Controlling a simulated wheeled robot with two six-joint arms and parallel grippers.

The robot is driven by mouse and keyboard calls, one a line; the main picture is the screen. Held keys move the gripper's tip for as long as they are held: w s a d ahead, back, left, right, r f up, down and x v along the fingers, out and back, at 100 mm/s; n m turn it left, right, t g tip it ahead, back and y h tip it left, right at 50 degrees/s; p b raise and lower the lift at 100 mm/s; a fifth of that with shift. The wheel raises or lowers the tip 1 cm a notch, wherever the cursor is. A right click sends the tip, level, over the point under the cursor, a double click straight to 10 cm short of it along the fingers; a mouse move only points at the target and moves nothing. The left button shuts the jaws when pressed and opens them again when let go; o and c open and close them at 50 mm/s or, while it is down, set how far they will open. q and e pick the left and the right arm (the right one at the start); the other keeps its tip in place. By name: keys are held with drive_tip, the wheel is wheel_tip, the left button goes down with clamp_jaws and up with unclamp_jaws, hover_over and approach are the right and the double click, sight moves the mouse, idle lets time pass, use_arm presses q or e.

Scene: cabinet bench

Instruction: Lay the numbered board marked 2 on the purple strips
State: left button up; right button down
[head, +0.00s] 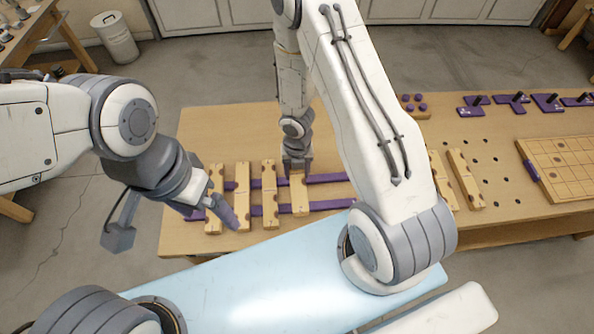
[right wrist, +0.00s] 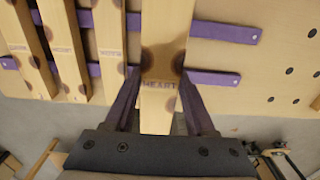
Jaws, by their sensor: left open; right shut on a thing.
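My right gripper (head: 297,176) is shut on a light wooden board (head: 299,199) with dark burnt patches. It also shows in the right wrist view (right wrist: 163,30), between the purple fingers (right wrist: 160,100). Small dark lettering crosses it; I cannot make out a number. The board lies across the line of the two purple strips (head: 328,205), right of several similar boards (head: 269,205). I cannot tell whether it touches the strips. The strips also show in the right wrist view (right wrist: 225,32). My left gripper (head: 212,210) is open and empty near the leftmost boards.
More boards (head: 466,182) lie on the bench right of my right arm, which hides the middle. Beyond them are a bench area with peg holes (head: 490,172), a gridded panel (head: 565,165) and purple blocks with dark pegs (head: 515,103). The strips' right part looks bare.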

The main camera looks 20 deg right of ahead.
drive_tip(key=shift+w+f+b, duration=0.1)
drive_tip(key=shift+f+b, duration=3.3)
drive_tip(key=shift+f, duration=0.25)
drive_tip(key=shift+f+b, duration=0.45)
drive_tip(key=shift+f+b, duration=0.45)
drive_tip(key=shift+f, duration=0.15)
drive_tip(key=shift+c, duration=0.7)
unclamp_jaws()
wheel_tip(320, 180, up, 8)
drive_tip(key=p, duration=0.7)
drive_tip(key=shift+p, duration=0.4)
